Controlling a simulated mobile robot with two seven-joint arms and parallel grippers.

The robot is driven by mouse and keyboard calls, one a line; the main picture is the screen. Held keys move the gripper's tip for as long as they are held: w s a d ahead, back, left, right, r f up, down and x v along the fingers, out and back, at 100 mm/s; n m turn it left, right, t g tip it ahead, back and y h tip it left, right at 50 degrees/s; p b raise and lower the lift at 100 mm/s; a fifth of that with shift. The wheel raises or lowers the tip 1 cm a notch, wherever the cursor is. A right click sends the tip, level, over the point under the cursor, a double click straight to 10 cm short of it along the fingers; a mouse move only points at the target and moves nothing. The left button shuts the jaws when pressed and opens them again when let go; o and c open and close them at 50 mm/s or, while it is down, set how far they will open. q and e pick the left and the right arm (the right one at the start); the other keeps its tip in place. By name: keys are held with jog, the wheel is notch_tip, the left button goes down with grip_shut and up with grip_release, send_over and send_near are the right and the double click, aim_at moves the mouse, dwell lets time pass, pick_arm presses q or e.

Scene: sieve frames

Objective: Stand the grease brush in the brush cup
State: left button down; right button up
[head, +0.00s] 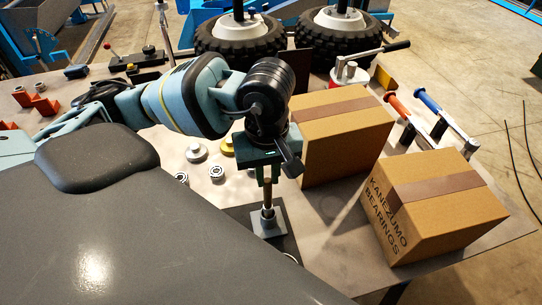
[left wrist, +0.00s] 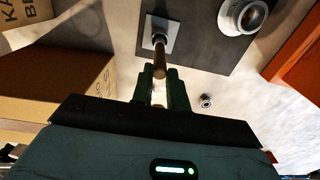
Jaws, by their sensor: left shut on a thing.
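My left gripper (head: 267,177) points down and is shut on the grease brush (head: 267,193), which has a brown handle and stands about upright. In the left wrist view the fingers (left wrist: 161,88) close around the handle (left wrist: 159,66). The brush's lower end meets a small grey square-based holder (head: 276,229), which looks like the brush cup and also shows in the left wrist view (left wrist: 149,40). I cannot tell how deep the end sits in it. My right gripper is not in view.
The holder stands on a dark mat (head: 240,213) on the table. Two cardboard boxes (head: 345,125) (head: 440,200) stand to the right, the nearer lettered. A round metal ring (left wrist: 243,15) sits on the mat. Bearings (head: 196,153) lie to the left. Orange and blue-handled tools (head: 430,100) lie behind.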

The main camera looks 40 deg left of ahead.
pick_arm(q)
jog(key=shift+f+b, duration=0.35)
jog(key=shift+f, duration=0.4)
jog(key=c, duration=1.4)
grip_release()
jog(key=shift+c, duration=0.2)
jog(key=shift+o, duration=0.7)
notch_tip(320, 180, up, 8)
jog(key=shift+f, duration=0.1)
